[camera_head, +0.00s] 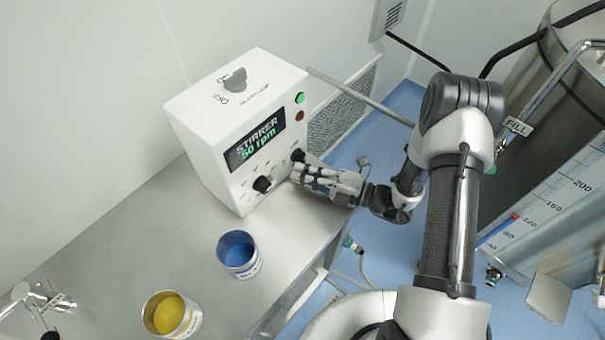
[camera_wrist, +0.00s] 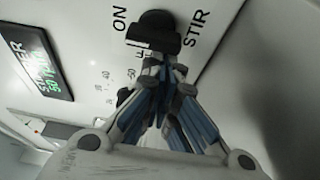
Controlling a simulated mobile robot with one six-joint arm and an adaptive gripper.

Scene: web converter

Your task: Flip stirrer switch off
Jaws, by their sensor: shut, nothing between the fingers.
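The white stirrer box (camera_head: 215,135) stands on the grey bench, its display (camera_head: 255,143) reading "STIRRER 50 rpm". The black stir switch (camera_head: 298,155) is at the lower right of its front. In the wrist view, the switch (camera_wrist: 155,30) has "ON" to its left, "STIR" to its right and a partly hidden label below. My gripper (camera_head: 297,171) is shut and empty, its fingertips (camera_wrist: 160,64) just below the switch in the wrist view. I cannot tell whether they touch it. The switch's exact pointing is unclear.
Another black knob (camera_head: 262,184) sits left of my gripper. A green button (camera_head: 300,98) and a dark red one (camera_head: 299,116) are above. A blue can (camera_head: 238,252) and a yellow can (camera_head: 172,314) stand on the bench (camera_head: 185,235). A steel tank (camera_head: 545,205) is at right.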

